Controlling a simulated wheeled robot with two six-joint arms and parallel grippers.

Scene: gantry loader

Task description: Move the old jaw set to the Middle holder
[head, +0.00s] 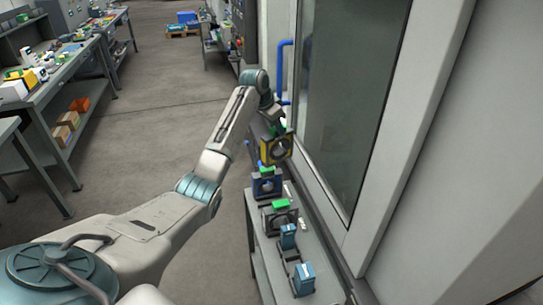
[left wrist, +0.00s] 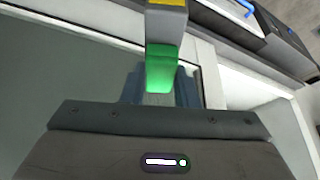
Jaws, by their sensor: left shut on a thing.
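My left gripper (head: 271,127) is shut on a yellow-framed jaw set (head: 277,149) with a round dark opening and a green grip. The jaw set is at the far end of a narrow grey bench; I cannot tell whether it touches anything below. The left wrist view shows the green grip (left wrist: 161,72) in front of the gripper. Just nearer on the bench stands a blue jaw set (head: 266,184) with a green top. Nearer still is a grey jaw set (head: 280,217) with a green top. The holders under them are mostly hidden, and I cannot tell which is the Middle holder.
The grey bench (head: 318,262) stands against a large machine with a glass door (head: 350,95) and a blue handle (head: 283,70). Small blue blocks (head: 303,279) are on its near end. Loaded workbenches (head: 60,75) stand at left; the floor (head: 150,120) between is clear.

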